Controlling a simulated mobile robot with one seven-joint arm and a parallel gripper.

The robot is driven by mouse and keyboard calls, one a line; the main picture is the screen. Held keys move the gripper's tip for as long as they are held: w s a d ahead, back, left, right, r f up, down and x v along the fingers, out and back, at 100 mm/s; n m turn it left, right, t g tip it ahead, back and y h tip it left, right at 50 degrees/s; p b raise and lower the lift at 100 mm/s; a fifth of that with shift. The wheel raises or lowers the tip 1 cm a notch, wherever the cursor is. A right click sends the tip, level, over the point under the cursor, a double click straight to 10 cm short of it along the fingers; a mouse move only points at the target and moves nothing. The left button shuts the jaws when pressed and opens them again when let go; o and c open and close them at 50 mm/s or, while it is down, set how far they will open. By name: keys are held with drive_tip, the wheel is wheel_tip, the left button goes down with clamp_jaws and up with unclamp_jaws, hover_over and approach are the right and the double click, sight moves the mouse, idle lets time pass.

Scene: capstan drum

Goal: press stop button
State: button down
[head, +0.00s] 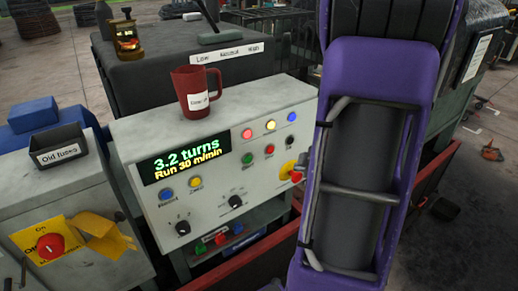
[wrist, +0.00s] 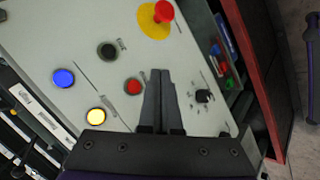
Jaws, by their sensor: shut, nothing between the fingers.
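The grey control panel (head: 222,203) has a display reading 3.2 turns, Run 30 m/min. A small red button (head: 269,149) sits in its right row between a green button (head: 247,158) and a black button (head: 291,141); the label is too small to read. In the wrist view this red button (wrist: 134,86) is just left of my gripper (wrist: 161,73), with the black button (wrist: 107,50) further up-left. My gripper is shut and empty, pointing at the panel; contact cannot be told. A red mushroom button on a yellow base (wrist: 160,14) is beyond the fingertips. My gripper is hidden in the head view.
Lamps in red, yellow (head: 270,125) and blue line the row above. A red mug (head: 196,92) stands on the panel's top. Knobs (head: 235,201) sit lower on the panel.

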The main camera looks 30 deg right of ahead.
sight(270, 150)
drive_tip(key=shift+s+a+f+n+y, duration=0.3)
drive_tip(key=shift+s+a+f, duration=0.05)
drive_tip(key=shift+a, duration=0.2)
drive_tip(key=shift+w, duration=0.15)
drive_tip(key=w, duration=0.8)
drive_tip(key=shift+w+a, duration=0.25)
drive_tip(key=shift+a, duration=0.05)
drive_tip(key=shift+w, duration=0.1)
idle(1.6)
drive_tip(key=shift+w, duration=0.35)
drive_tip(key=shift+w+a, duration=0.1)
drive_tip(key=shift+w, duration=0.3)
idle(0.8)
drive_tip(key=shift+s, duration=0.8)
